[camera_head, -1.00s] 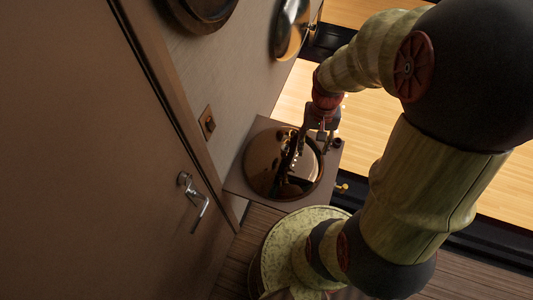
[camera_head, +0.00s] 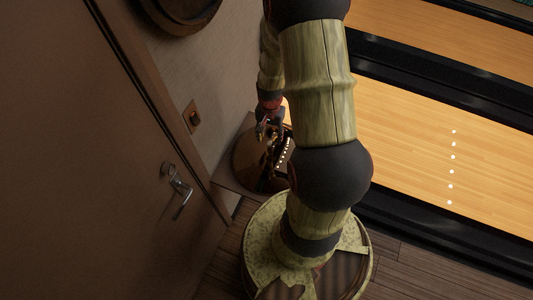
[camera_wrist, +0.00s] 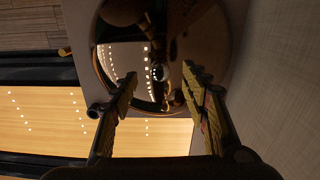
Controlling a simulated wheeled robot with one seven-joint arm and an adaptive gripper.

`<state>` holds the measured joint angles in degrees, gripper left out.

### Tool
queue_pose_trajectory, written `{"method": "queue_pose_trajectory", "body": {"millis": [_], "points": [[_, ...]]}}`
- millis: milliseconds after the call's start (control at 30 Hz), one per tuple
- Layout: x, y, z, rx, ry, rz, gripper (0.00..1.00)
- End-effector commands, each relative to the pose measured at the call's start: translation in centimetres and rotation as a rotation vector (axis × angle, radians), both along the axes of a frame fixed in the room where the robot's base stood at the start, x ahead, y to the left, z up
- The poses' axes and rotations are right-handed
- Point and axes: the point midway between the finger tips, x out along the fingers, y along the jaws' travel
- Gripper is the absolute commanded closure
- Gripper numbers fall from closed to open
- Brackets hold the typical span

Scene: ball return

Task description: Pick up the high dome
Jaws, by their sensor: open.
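A large, shiny bronze dome (camera_head: 246,155) sits on a brown square stand (camera_head: 228,180) by the wall. My arm hides its right part in the head view. In the wrist view the dome (camera_wrist: 185,35) fills the upper middle and mirrors rows of lights. A small round shape shows near its centre between the fingertips; I cannot tell if it is a knob or a reflection. My gripper (camera_wrist: 160,74) is open and empty, its fingers pointing at the dome. In the head view my gripper (camera_head: 269,131) overlaps the dome's upper part. Contact cannot be told.
A door with a metal handle (camera_head: 178,184) stands at the left. A wall switch (camera_head: 191,116) is near the stand. A dark round thing (camera_head: 188,12) is at the top. A bowling lane (camera_head: 450,150) lies to the right.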

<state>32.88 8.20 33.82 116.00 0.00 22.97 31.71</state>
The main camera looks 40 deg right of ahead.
Motion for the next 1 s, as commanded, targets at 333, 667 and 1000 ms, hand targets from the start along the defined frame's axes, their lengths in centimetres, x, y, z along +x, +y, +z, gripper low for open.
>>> {"method": "queue_pose_trajectory", "body": {"millis": [333, 667, 1000], "points": [[0.3, -0.2, -1.3, -0.009, -0.012, -0.053, 0.54], [0.3, -0.7, -4.7, -0.008, -0.011, -0.052, 0.54], [0.4, -1.0, -7.8, -0.010, -0.014, -0.051, 0.54]]}}
